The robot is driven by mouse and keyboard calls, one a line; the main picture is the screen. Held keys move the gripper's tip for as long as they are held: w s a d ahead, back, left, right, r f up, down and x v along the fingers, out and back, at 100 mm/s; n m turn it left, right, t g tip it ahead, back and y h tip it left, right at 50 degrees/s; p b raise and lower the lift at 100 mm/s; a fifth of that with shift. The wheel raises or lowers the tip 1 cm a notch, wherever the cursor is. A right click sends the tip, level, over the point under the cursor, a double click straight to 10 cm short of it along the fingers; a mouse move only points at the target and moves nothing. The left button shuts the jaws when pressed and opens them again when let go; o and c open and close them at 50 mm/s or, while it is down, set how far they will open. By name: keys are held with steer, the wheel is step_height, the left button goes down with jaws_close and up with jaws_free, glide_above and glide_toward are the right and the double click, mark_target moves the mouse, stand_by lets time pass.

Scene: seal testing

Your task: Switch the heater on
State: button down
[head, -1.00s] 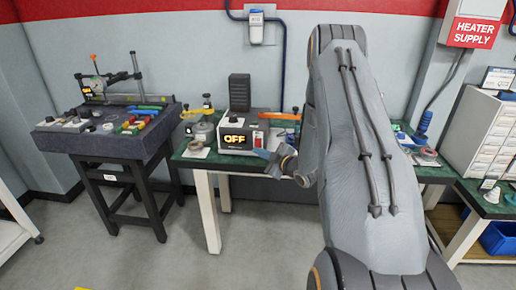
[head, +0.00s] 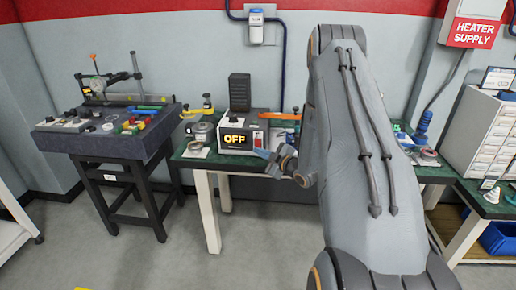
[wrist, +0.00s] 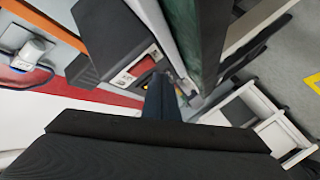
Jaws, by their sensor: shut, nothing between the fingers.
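The heater (head: 237,129) is a dark box on the green-topped bench. Its front display reads OFF in yellow, and a red switch (head: 257,138) sits right of the display. My gripper (head: 262,153) is just in front of the heater's lower right front, below the switch; it is small and partly hidden by my arm. In the wrist view my gripper's fingers (wrist: 158,95) are together and empty, pointing at the heater's front panel.
The green bench (head: 190,160) carries a clamp-like fixture (head: 204,125) left of the heater and an orange-handled tool (head: 280,116) to its right. A dark test stand (head: 120,145) stands at left. A red HEATER SUPPLY sign (head: 474,33) hangs at upper right.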

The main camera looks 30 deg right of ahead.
steer(key=shift+w, duration=0.1)
steer(key=shift+w+d, duration=0.25)
steer(key=shift+w, duration=0.1)
steer(key=shift+w+d+b, duration=0.15)
steer(key=shift+w+b, duration=0.1)
steer(key=shift+b, duration=0.2)
stand_by(0.4)
steer(key=shift+s, duration=0.1)
steer(key=shift+s+a+p, duration=0.35)
steer(key=shift+s+a, duration=0.05)
steer(key=shift+s, duration=0.15)
stand_by(0.3)
steer(key=shift+s+a+r+p, duration=0.15)
steer(key=shift+s+a+p, duration=0.5)
steer(key=shift+s, duration=0.4)
steer(key=shift+s+a+r+p, duration=0.15)
steer(key=shift+s+a+p, duration=0.35)
steer(key=shift+s+a, duration=0.4)
steer(key=shift+d+r, duration=0.1)
